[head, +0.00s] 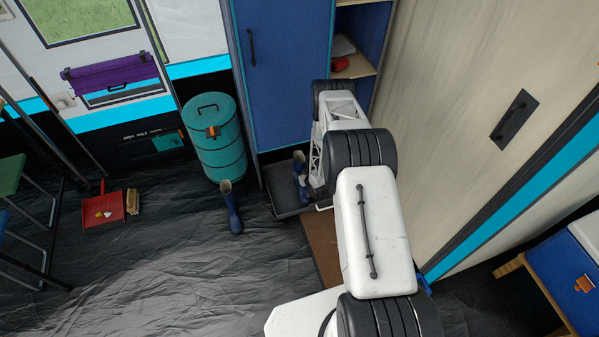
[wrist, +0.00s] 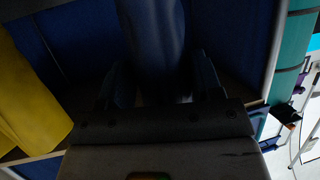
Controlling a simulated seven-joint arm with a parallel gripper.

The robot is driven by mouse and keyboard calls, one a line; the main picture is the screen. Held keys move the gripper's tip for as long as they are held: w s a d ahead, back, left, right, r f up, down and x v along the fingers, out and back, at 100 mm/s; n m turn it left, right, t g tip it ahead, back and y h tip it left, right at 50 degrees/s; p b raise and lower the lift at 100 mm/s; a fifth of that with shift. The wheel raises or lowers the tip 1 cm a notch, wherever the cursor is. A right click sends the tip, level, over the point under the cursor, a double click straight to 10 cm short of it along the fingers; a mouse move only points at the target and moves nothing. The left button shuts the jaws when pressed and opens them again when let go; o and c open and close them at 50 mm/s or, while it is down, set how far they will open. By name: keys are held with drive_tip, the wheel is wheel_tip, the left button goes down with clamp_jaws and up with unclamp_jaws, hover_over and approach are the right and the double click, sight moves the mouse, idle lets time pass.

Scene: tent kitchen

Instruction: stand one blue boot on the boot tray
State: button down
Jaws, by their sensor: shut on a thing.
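One blue boot (head: 300,180) is upright at the black boot tray (head: 281,196), in front of the blue cabinet. My gripper (wrist: 155,88) is shut on this boot, whose dark blue shaft (wrist: 155,35) shows between the two fingers in the wrist view. In the head view my arm hides most of the gripper and part of the tray. I cannot tell whether the held boot's sole touches the tray. A second blue boot (head: 232,210) stands on the dark floor left of the tray, apart from it.
A teal canister (head: 215,150) stands left of the blue cabinet (head: 287,75). A brown mat (head: 322,240) lies in front of the tray. A red dustpan (head: 104,210) is at the left. A yellow thing (wrist: 28,95) is close by in the wrist view. The middle floor is clear.

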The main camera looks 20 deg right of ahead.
drive_tip(key=shift+x, duration=1.2)
drive_tip(key=shift+f, duration=0.25)
drive_tip(key=shift+c, duration=1.4)
unclamp_jaws()
drive_tip(key=shift+s, duration=0.1)
drive_tip(key=shift+r, duration=0.1)
drive_tip(key=v, duration=1.2)
